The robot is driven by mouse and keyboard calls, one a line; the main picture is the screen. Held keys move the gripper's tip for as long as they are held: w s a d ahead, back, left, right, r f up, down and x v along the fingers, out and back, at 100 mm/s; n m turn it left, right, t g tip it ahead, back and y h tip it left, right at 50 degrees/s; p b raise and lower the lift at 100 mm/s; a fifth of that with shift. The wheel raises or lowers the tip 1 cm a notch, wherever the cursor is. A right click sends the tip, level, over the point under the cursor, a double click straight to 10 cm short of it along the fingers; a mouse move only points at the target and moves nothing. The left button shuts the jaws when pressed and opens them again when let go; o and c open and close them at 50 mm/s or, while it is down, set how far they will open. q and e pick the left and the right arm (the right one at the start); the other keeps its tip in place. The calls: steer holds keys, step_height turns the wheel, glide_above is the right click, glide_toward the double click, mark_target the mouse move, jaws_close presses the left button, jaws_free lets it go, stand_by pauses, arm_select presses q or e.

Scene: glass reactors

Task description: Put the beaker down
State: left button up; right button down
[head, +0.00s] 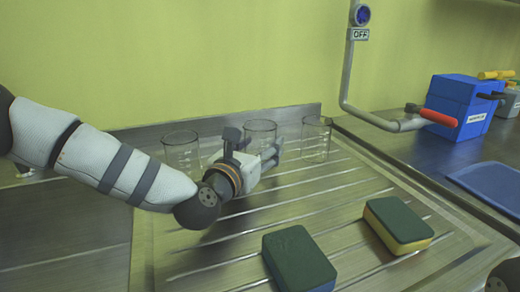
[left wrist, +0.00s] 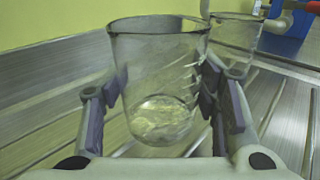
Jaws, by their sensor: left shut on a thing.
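My left gripper (head: 272,153) reaches in from the left over the ribbed metal drainboard (head: 300,215). It is shut on the middle clear glass beaker (head: 260,130), with one finger on each side. In the left wrist view the held beaker (left wrist: 158,85) stands between the fingers, roughly upright and looking empty. Whether its base touches the drainboard cannot be told. A second beaker (head: 182,150) stands to its left, partly behind my arm. A third beaker (head: 316,138) stands to its right and also shows in the left wrist view (left wrist: 235,35).
Two green-topped sponges, one nearer the front (head: 298,262) and one to the right (head: 398,224), lie on the drainboard. A metal pipe with a red-handled valve (head: 437,118), a blue box (head: 462,105) and a blue tray (head: 492,183) are at the right. The drainboard's middle is clear.

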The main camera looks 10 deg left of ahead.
arm_select(q)
steer(key=shift+f, duration=0.2)
steer(key=shift+f, duration=0.15)
steer(key=o, duration=1.2)
steer(key=shift+s+r, duration=0.2)
steer(key=shift+r, duration=0.1)
steer(key=s, duration=0.3)
steer(key=s+a, duration=0.1)
steer(key=s, duration=0.3)
steer(key=s+a, duration=0.1)
steer(key=s, duration=0.3)
steer(key=shift+s+a+p, duration=0.15)
steer(key=shift+s+p, duration=0.1)
steer(key=shift+p, duration=0.05)
